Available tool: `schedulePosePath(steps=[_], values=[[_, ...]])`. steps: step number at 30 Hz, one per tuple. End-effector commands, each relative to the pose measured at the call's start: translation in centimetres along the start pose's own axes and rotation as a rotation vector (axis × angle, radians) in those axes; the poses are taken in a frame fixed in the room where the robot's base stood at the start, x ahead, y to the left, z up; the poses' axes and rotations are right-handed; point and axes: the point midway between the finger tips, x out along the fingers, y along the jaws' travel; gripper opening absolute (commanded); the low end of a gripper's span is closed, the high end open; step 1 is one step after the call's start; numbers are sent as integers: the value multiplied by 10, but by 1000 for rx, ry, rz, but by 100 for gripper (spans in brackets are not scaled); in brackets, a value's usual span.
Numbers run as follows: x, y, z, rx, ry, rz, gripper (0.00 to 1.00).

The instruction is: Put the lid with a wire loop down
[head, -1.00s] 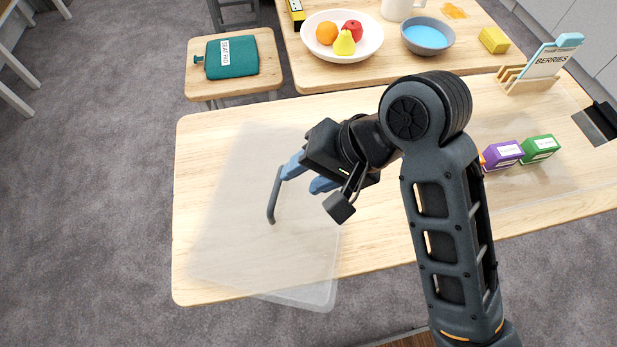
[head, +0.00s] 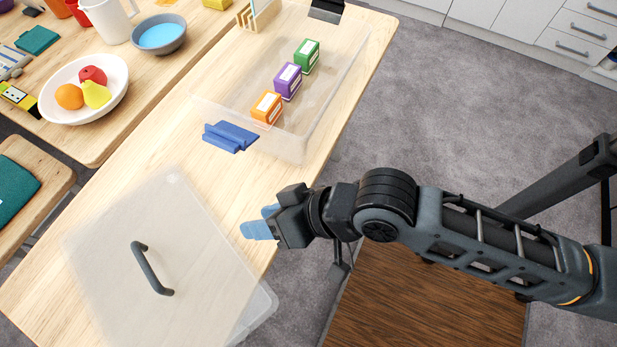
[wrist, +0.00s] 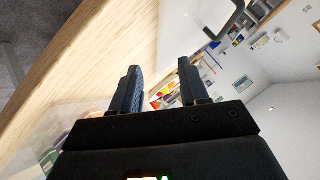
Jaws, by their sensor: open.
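The lid (head: 205,215) is a clear, frosted sheet with a dark grey wire loop (head: 147,268) standing up from its middle. In the head view it lies on the wooden table at lower left, and one corner sticks out past the table's front edge. My gripper (head: 254,222) is open and empty. It is to the right of the lid near the table's edge, apart from the loop. The wrist view shows its two fingers (wrist: 160,76) spread with nothing between them. A dark loop shows at the top of the wrist view (wrist: 238,18).
A clear bin (head: 285,147) holds an orange box (head: 267,107), a purple box (head: 288,81) and a green box (head: 306,56). A blue block-like piece (head: 230,136) is beside it. A fruit bowl (head: 52,108) stands on the neighbouring table.

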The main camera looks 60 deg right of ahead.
Motion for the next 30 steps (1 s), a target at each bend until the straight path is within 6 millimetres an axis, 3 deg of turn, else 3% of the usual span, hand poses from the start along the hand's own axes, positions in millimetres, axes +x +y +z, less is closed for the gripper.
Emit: schedulePosePath(steps=[6,12,15,21,30], values=[[-76,28,10,-202,204,58,45],[-146,28,7,-407,362,95,45],[-171,23,4,-484,417,104,45],[-193,17,1,-553,468,108,45],[-194,16,0,-556,472,108,45]])
